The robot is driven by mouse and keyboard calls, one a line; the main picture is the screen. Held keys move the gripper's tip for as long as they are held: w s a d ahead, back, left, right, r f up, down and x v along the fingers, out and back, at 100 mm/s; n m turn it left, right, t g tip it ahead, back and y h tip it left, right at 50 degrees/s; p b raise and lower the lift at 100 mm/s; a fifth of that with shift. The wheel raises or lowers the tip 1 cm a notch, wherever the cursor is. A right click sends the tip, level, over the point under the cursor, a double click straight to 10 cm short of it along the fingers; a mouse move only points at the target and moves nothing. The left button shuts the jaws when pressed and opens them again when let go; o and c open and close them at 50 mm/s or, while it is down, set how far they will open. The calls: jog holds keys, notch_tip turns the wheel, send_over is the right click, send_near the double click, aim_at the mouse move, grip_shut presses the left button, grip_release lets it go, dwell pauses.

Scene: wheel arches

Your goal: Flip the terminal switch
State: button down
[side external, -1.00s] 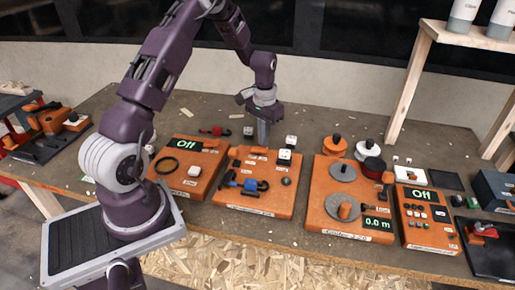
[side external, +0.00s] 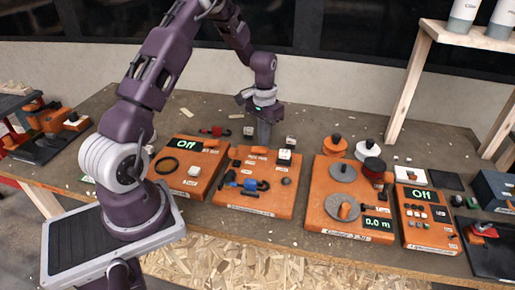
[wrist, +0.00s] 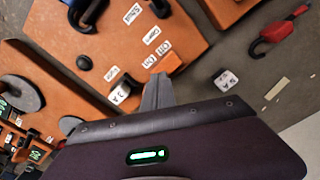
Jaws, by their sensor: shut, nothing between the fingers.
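The middle orange board (side external: 230,195) lies on the table and also shows in the wrist view (wrist: 165,25). At its far edge is a small orange block (side external: 258,150), which looks like the switch. My gripper (side external: 264,143) is shut and empty, pointing down at the far edge of the board. In the wrist view my fingertips (wrist: 158,80) are close to the block; I cannot tell whether they touch it.
A white cube (wrist: 122,93) sits on the board near my fingers, and another (wrist: 228,80) lies on the table. A red-handled tool (wrist: 280,30) lies behind. Other orange boards with Off displays stand left (side external: 185,160) and right (side external: 425,220).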

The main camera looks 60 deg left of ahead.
aim_at(264, 149)
jog(key=shift+f, duration=1)
dwell(0.3)
jog(key=shift+r, duration=3.55)
jog(key=shift+d+r, duration=0.1)
jog(key=shift+r, duration=0.1)
jog(key=s+d+r+m+t, duration=0.1)
jog(key=s+d+r, duration=0.3)
jog(key=d+r, duration=0.35)
jog(key=s+d+r+m+t, duration=0.1)
jog(key=s+d+r+t, duration=0.1)
jog(key=s+d+r, duration=0.55)
jog(key=s+d+r+t, duration=0.1)
jog(key=s+d+r, duration=0.1)
jog(key=s, duration=0.4)
jog(key=s+d+r+m+t, duration=0.1)
jog(key=s+d+r, duration=0.1)
jog(key=s+d, duration=0.2)
jog(key=s, duration=0.3)
jog(key=shift+s+t, duration=0.15)
jog(key=shift+t, duration=0.15)
